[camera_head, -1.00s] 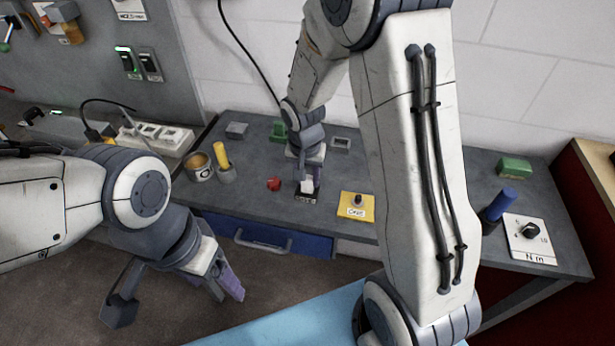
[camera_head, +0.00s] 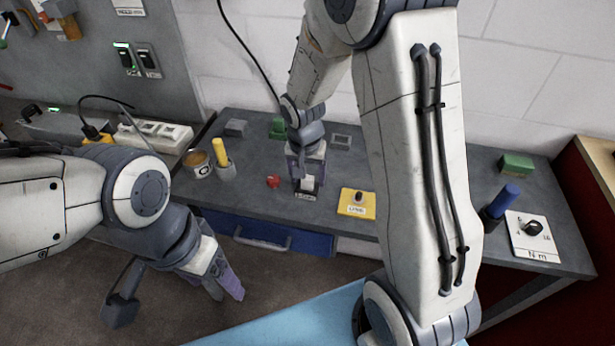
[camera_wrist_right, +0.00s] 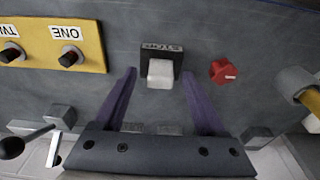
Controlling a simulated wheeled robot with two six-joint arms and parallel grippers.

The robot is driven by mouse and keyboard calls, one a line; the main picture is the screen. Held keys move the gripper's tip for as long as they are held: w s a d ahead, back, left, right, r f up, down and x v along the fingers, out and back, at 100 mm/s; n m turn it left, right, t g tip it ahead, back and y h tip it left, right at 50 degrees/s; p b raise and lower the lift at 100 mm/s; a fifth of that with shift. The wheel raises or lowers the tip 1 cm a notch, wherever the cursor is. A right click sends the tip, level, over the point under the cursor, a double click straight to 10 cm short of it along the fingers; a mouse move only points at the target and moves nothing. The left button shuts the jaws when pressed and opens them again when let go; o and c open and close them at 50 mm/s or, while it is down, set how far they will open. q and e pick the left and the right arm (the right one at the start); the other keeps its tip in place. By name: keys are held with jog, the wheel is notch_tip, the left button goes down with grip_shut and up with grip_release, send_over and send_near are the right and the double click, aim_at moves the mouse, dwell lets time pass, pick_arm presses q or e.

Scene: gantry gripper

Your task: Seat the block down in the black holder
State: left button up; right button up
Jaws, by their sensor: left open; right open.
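The white block (camera_head: 308,182) stands at the black holder (camera_head: 306,196) near the table's front edge. In the right wrist view the block (camera_wrist_right: 160,73) overlaps the holder (camera_wrist_right: 163,50); I cannot tell how deep it sits. My right gripper (camera_head: 308,180) is open above the table. Its two purple fingers (camera_wrist_right: 158,74) are spread on either side of the block, with a visible gap on each side. My left gripper (camera_head: 226,290) is open and empty, low at the left in front of the table.
A red knob (camera_head: 273,182) is left of the holder and a yellow switch plate (camera_head: 357,203) is right of it. A cup (camera_head: 197,164) and a yellow-handled tool in a stand (camera_head: 220,152) are further left. A blue handle (camera_head: 502,202) stands far right.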

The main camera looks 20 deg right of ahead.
pick_arm(q)
jog(key=shift+f, duration=0.2)
pick_arm(e)
notch_tip(320, 180, up, 10)
jog(key=s, duration=0.1)
jog(key=shift+a+f, duration=0.2)
jog(key=shift+a, duration=0.25)
jog(key=s+a+n, duration=0.4)
jog(key=s, duration=0.3)
jog(key=s+a+r+n+g+y, duration=0.1)
jog(key=s+a+n, duration=0.3)
jog(key=s, duration=0.4)
jog(key=s+a+n+y, duration=0.1)
jog(key=s+a+n, duration=0.4)
jog(key=s+n, duration=0.1)
jog(key=shift+s+r, duration=0.2)
jog(key=shift+s, duration=0.55)
pick_arm(q)
jog(key=shift+c, duration=0.3)
pick_arm(e)
jog(key=shift+c, duration=0.3)
